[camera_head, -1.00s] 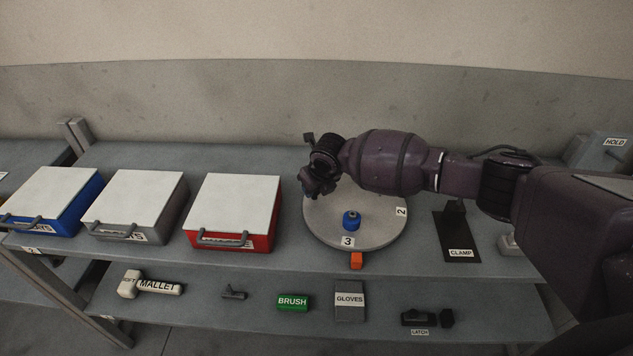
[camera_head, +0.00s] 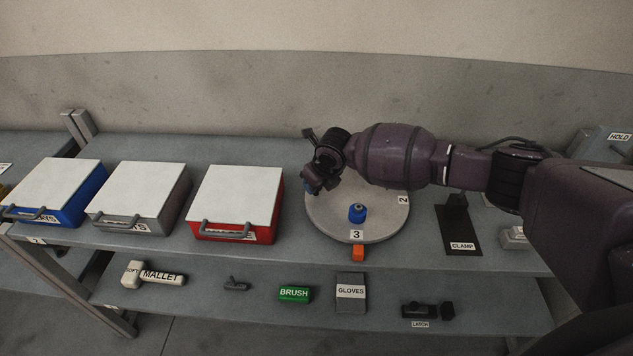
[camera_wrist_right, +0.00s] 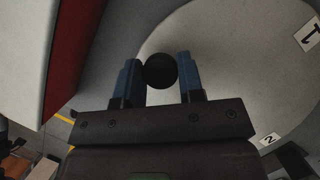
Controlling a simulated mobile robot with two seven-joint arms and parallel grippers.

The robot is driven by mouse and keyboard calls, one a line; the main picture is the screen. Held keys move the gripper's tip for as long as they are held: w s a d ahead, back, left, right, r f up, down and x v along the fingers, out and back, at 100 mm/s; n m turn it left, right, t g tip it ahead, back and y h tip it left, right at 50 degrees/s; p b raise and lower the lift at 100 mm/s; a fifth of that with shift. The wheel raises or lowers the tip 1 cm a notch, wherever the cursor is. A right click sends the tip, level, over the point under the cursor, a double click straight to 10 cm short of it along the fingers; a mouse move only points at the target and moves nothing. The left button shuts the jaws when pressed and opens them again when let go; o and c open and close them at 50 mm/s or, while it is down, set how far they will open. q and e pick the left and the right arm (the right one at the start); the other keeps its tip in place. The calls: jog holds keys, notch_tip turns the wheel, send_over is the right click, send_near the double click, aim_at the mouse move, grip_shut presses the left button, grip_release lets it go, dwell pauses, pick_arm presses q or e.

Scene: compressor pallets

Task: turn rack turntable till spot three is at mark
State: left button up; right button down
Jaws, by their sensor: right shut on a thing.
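The round pale turntable (camera_head: 385,228) sits on the upper shelf. Its label 3 (camera_head: 356,234) is at the front rim, in line with the orange mark (camera_head: 357,251) on the shelf edge. A blue item (camera_head: 357,213) stands behind label 3. Label 2 (camera_head: 403,199) is at the right rim. The right wrist view shows label 1 (camera_wrist_right: 310,36) too. My right gripper (camera_head: 312,187) is over the turntable's left rim. In the wrist view its blue fingers (camera_wrist_right: 160,78) are shut on a black round knob (camera_wrist_right: 160,70). My left gripper is not in view.
A red box (camera_head: 236,204), a grey box (camera_head: 139,197) and a blue box (camera_head: 55,192) stand left of the turntable. A black clamp plate (camera_head: 459,228) lies to its right. The lower shelf holds a mallet (camera_head: 153,275), green brush block (camera_head: 294,293) and gloves block (camera_head: 351,293).

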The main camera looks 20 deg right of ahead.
jog(key=c, duration=0.8)
grip_release()
jog(key=shift+o, duration=0.2)
jog(key=shift+r, duration=0.1)
jog(key=v, duration=1)
jog(key=shift+r, duration=0.35)
jog(key=shift+s+d, duration=0.1)
jog(key=shift+d, duration=0.05)
